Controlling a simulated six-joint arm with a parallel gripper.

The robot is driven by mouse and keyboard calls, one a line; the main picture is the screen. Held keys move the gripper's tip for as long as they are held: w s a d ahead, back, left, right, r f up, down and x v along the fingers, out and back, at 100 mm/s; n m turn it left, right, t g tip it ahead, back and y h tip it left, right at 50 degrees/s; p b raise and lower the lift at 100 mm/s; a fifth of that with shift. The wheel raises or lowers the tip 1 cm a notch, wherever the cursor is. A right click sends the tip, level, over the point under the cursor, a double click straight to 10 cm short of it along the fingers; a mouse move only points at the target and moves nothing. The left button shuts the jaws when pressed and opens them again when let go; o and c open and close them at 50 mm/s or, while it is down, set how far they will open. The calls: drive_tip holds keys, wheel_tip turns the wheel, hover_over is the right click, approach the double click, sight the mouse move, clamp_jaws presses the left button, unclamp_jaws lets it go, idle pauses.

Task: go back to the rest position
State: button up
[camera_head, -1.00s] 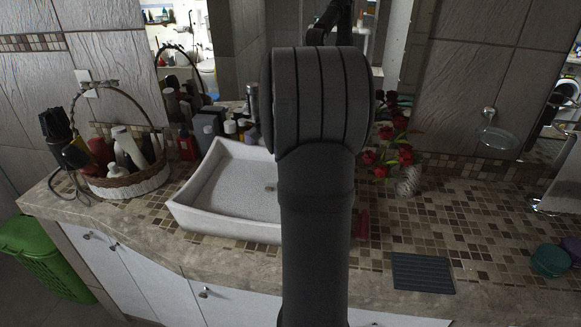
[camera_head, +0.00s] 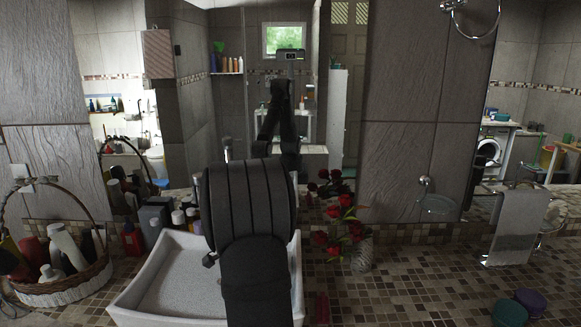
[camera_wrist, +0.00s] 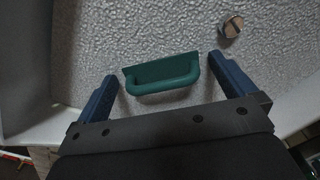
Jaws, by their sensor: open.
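My gripper (camera_wrist: 163,70) is open in the wrist view, with one blue finger on each side. It points down at the rough grey floor of the white basin (camera_wrist: 280,60). A dark green piece with a loop handle (camera_wrist: 160,76) lies on the basin floor between the fingertips. I see a gap on each side, so the fingers do not grip it. A round metal drain (camera_wrist: 231,26) is beyond the right finger. In the head view my arm covers part of the basin (camera_head: 182,277), and my gripper is hidden behind it.
A wicker basket (camera_head: 65,288) of bottles stands at the left. Several bottles (camera_head: 155,213) stand behind the basin. Red roses in a vase (camera_head: 361,254) stand right of my arm. Two round containers (camera_head: 510,312) are at the front right. The mirror behind reflects my arm.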

drive_tip(key=shift+r, duration=0.85)
